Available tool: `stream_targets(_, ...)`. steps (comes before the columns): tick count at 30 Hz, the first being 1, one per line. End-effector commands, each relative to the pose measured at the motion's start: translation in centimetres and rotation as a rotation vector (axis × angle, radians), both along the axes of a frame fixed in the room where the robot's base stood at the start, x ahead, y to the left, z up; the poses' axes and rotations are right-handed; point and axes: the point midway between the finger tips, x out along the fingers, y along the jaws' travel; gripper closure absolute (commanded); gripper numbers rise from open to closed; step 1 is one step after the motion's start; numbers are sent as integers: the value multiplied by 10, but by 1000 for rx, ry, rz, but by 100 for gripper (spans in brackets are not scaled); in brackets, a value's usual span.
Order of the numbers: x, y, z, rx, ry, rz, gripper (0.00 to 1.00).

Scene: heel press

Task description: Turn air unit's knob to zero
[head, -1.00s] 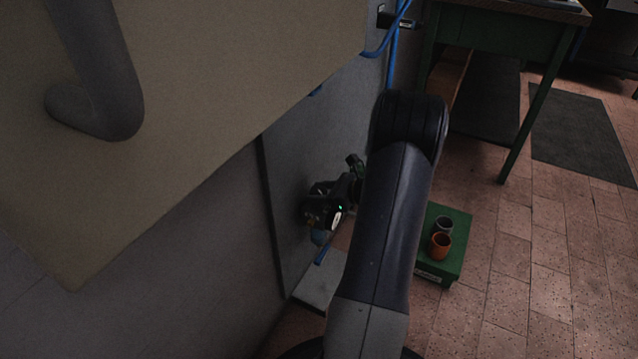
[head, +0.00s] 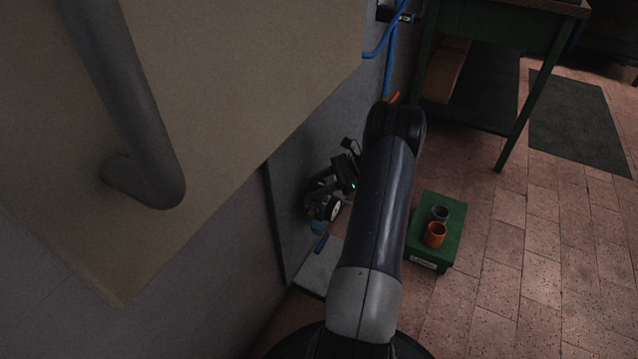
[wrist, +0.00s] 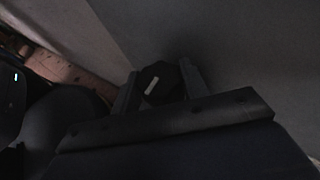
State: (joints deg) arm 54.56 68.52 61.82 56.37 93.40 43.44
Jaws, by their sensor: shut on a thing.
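In the wrist view, a dark knob (wrist: 160,83) with a short pale mark on its top sits between the two fingers of my gripper (wrist: 158,86). The fingers are shut on the knob, one at each side. In the head view, my gripper (head: 322,187) is at the grey wall panel, over the air unit. The air unit's white-faced round gauge (head: 333,210) and bluish bowl (head: 318,227) show just below the gripper. The knob is hidden by my gripper in the head view. Any scale or zero mark is too dark to make out.
A large beige panel with a thick grey handle (head: 140,120) fills the upper left. Blue hoses (head: 390,60) hang behind my arm. A green stool (head: 432,250) with an orange cup (head: 435,234) and a grey cup (head: 439,214) stands right of my arm.

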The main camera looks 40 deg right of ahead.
Motion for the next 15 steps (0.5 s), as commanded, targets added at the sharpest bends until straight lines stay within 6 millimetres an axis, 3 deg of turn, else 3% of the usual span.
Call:
stream_targets(13, 0, 1, 0, 0, -1, 13, 80)
stream_targets(14, 0, 1, 0, 0, -1, 13, 57)
stream_targets(15, 0, 1, 0, 0, -1, 13, 53)
